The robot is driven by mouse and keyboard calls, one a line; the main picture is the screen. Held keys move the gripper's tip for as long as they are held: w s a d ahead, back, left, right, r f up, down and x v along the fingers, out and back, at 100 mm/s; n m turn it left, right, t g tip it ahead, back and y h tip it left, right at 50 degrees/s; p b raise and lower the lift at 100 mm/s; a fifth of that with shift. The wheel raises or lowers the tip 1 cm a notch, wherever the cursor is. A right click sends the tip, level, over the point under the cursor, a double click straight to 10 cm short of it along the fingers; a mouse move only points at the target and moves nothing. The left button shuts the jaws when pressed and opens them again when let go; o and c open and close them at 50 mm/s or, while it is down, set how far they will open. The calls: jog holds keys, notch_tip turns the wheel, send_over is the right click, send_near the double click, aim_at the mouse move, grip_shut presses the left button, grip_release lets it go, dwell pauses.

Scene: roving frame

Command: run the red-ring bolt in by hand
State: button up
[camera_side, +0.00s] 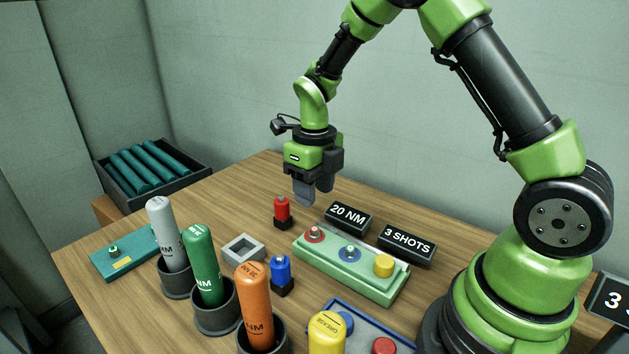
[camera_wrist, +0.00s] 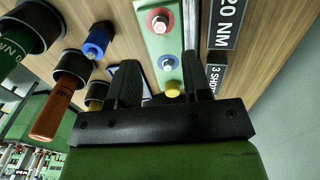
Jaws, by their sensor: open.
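The red-ring bolt (camera_side: 314,234) stands at the left end of a pale green block (camera_side: 340,270), its silver head showing inside a red ring. In the wrist view the same bolt (camera_wrist: 160,22) is near the top, beyond the fingertips. A blue-ring bolt (camera_side: 350,252) sits mid-block, and a yellow cap (camera_side: 383,265) covers the right end. My gripper (camera_side: 315,190) is open and empty, pointing down above the table behind the block, clear of the bolt. In the wrist view my gripper (camera_wrist: 162,66) shows two spread black fingers. How deep the bolt sits is hidden.
A red socket (camera_side: 282,208) and a blue socket (camera_side: 281,268) stand in black holders left of the block. Signs reading 20 NM (camera_side: 348,217) and 3 SHOTS (camera_side: 406,243) stand behind it. Tall grey (camera_side: 168,235), green (camera_side: 202,265) and orange (camera_side: 255,305) handles stand in cups at front left.

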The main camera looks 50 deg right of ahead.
jog(key=shift+r, duration=0.8)
